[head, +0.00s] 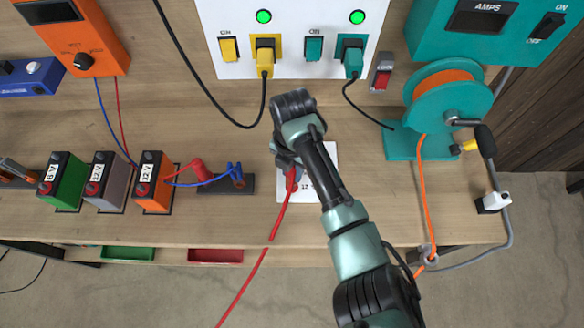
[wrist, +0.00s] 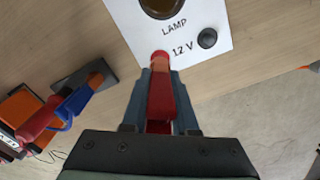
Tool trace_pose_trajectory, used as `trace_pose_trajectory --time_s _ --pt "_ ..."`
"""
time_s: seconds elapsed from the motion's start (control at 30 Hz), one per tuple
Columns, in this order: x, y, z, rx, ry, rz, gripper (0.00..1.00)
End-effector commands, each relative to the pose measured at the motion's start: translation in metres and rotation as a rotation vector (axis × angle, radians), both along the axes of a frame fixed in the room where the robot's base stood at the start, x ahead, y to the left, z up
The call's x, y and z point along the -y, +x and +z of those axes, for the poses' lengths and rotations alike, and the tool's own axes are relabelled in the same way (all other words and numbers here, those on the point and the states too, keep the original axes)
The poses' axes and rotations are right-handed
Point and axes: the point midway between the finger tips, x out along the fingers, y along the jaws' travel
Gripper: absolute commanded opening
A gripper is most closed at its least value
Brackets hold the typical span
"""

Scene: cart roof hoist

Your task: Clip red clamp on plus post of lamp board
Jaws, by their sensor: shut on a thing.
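The white lamp board (head: 326,155) lies on the bench, partly covered by my arm in the head view. In the wrist view the board (wrist: 215,18) shows a round lamp (wrist: 162,5), "LAMP 12 V" lettering and a black post (wrist: 208,38). My gripper (wrist: 163,92) is shut on the red clamp (wrist: 172,102), whose front end reaches the board's edge. A rounded red shape (wrist: 160,57) sits at the clamp's tip; I cannot tell whether it is the plus post, or whether the clamp grips it. The red clamp's cable (head: 270,248) hangs over the bench's front edge.
Green (head: 64,180), grey (head: 104,178) and orange (head: 154,181) batteries stand at left. A teal cable reel (head: 447,95) stands at right. Yellow and teal plugs are on the white panel (head: 290,62) behind.

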Motion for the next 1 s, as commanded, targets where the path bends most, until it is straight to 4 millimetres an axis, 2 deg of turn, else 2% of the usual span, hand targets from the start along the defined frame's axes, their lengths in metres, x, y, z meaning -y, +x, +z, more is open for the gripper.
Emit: trace_pose_trajectory --time_s 1.0 --pt "0.0 0.0 -0.026 0.0 0.001 0.0 0.0"
